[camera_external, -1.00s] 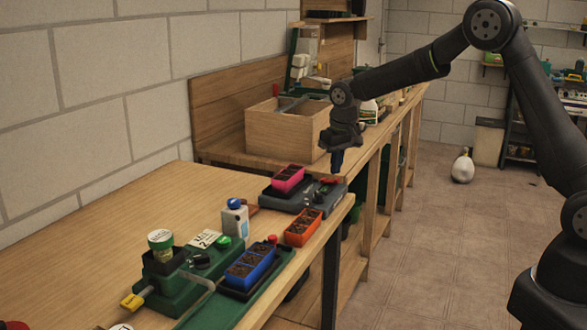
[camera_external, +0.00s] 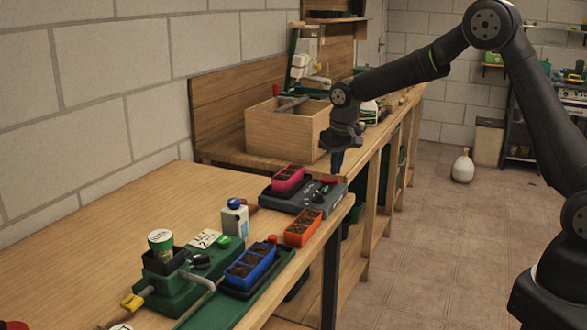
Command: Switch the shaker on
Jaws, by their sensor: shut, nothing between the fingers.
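A low grey device (camera_external: 335,199), which looks like the shaker, sits near the bench's right edge. It carries a pink seedling tray (camera_external: 288,178) on its dark left part, with dark knobs and a red control (camera_external: 329,182) on the right part. Whether the control is on or off is too small to tell. My gripper (camera_external: 337,171) is shut and empty, pointing down just above and behind the red control. I cannot tell whether the fingertips touch the device.
An orange tray (camera_external: 303,229) stands close in front of the grey device. A blue tray (camera_external: 250,268), a green device (camera_external: 180,287) with a jar, and a white bottle (camera_external: 235,220) stand nearer. A wooden box (camera_external: 285,133) is behind. The bench's left side is clear.

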